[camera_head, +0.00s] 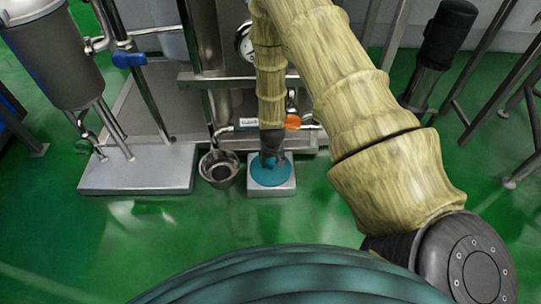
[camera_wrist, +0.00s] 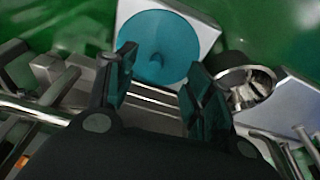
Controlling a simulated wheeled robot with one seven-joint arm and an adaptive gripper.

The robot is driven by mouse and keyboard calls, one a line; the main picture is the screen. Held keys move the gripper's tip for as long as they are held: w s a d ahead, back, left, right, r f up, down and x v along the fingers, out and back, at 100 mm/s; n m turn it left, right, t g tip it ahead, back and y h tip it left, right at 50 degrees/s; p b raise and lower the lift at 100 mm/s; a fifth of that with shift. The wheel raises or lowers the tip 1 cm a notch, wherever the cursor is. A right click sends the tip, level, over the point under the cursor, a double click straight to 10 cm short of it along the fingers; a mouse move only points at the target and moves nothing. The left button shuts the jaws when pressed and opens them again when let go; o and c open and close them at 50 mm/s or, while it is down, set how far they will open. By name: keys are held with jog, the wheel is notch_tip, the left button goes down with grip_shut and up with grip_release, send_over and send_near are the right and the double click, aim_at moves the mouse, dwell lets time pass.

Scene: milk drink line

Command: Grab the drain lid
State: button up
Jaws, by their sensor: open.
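The drain lid (camera_head: 269,177) is a flat teal disc lying on a square white block (camera_head: 283,189) on the floor. In the wrist view the lid (camera_wrist: 160,30) shows a small raised knob at its middle. My gripper (camera_head: 270,160) is above the lid in the head view and partly covers it. In the wrist view my gripper (camera_wrist: 160,88) is open, its two dark fingers apart, with nothing between them. The knob lies beyond the fingertips, roughly midway between the two fingers.
A metal bucket (camera_head: 219,168) stands just left of the block; it also shows in the wrist view (camera_wrist: 247,84). Pipes, a gauge (camera_head: 243,42) and a blue-handled valve (camera_head: 129,60) crowd behind. A pale plinth (camera_head: 140,177) lies left. Green floor in front is clear.

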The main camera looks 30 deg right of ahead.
jog(key=b, duration=0.3)
send_near(271, 162)
jog(key=shift+m, duration=0.4)
jog(key=b+x, duration=0.1)
jog(key=x, duration=0.4)
jog(key=shift+s+b, duration=0.2)
jog(key=shift+b, duration=0.2)
jog(key=shift+w+b+x, duration=0.2)
jog(key=shift+b+x, duration=1.45)
jog(key=shift+x, duration=1.1)
jog(key=shift+a+r, duration=0.1)
jog(key=shift+a, duration=0.05)
grip_shut()
